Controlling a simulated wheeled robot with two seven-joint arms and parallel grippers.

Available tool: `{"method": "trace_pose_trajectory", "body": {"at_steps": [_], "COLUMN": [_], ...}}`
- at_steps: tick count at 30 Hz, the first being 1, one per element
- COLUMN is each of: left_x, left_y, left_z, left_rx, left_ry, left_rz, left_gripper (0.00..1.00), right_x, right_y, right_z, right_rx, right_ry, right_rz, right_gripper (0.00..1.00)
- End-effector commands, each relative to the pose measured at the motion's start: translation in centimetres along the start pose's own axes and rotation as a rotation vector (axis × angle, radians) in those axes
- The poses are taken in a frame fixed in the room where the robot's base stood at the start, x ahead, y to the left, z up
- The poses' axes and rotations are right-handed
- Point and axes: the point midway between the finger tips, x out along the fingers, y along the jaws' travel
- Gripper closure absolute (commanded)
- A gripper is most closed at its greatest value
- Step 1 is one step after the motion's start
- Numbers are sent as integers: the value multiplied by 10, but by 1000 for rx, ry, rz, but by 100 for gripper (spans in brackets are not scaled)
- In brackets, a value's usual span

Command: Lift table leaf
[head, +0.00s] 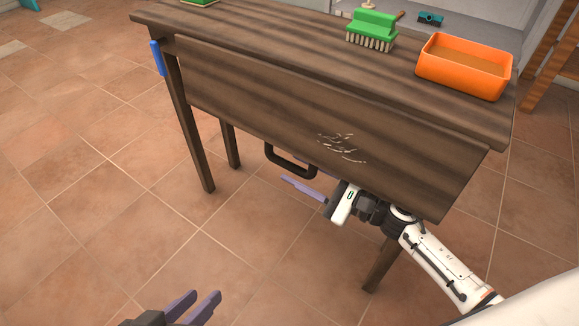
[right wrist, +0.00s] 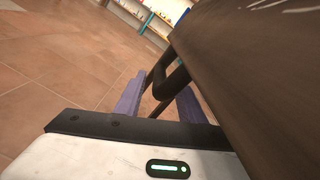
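The brown wooden table leaf (head: 250,100) hangs down from the front edge of the table top (head: 300,45). A black handle (head: 290,162) sticks out at the leaf's lower edge. My right gripper (head: 306,180) is low at the leaf's bottom edge, just right of the handle, partly hidden by the leaf. In the right wrist view its purple fingers are apart, and the black handle (right wrist: 172,82) appears between or just beyond them; contact cannot be told. My left gripper (head: 195,308) is open and empty over the floor, away from the leaf.
On the table top stand a green brush (head: 371,30) and an orange tray (head: 465,66). A blue item (head: 157,58) hangs at the table's left end. Table legs (head: 190,130) stand below the leaf. The tiled floor to the left is clear.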

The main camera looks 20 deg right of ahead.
Motion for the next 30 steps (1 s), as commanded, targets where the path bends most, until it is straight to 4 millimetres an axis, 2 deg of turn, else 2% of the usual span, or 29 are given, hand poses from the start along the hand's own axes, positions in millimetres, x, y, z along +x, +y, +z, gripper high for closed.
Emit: {"method": "trace_pose_trajectory", "body": {"at_steps": [3,6,16,17,23,30], "left_x": [0,0,-1,-1,-1,-1], "left_y": [1,2,2,2,2,2], "left_z": [-1,-2,-3,-3,-3,-3], "left_rx": [-2,-3,-4,-4,-4,-3], "left_ry": [7,12,14,14,15,15], "left_rz": [5,8,9,9,9,9], "left_gripper": [69,69,69,69,69,69], "right_x": [17,25,30,30,29,29], "right_y": [0,0,0,0,0,2], "right_z": [0,0,0,0,0,0], "right_rx": [1,1,2,3,3,6], "right_ry": [-1,0,1,1,0,1], "right_rz": [-1,-1,-1,-1,0,0], "right_gripper": [64,64,64,66,100,100]}}
